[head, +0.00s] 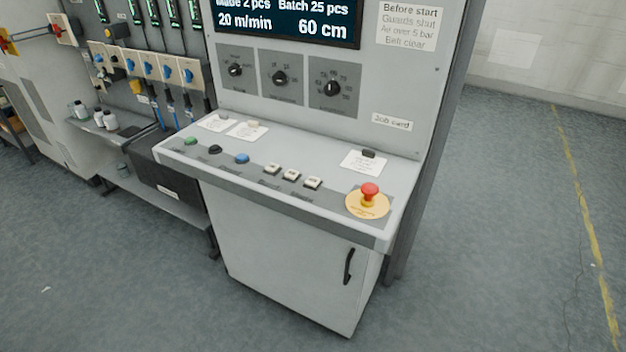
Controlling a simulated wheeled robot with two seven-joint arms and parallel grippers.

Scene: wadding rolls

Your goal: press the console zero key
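The grey console (300,235) stands in the middle of the head view with a sloped desk on its front. Along the desk run a green button (191,141), a black button (215,149) and a blue button (242,158). To their right are three pale square keys: left (272,168), middle (291,174) and right (313,182). The small labels by the buttons and keys are too blurred to read, so I cannot tell which is the zero key. Neither of my grippers is in view.
A red emergency stop knob (370,191) on a yellow disc sits at the desk's right end. Cards (365,161) lie on the desk. Three dials (331,87) and a display (290,20) are above. Bottles (110,119) stand on a shelf at left. The floor in front is clear.

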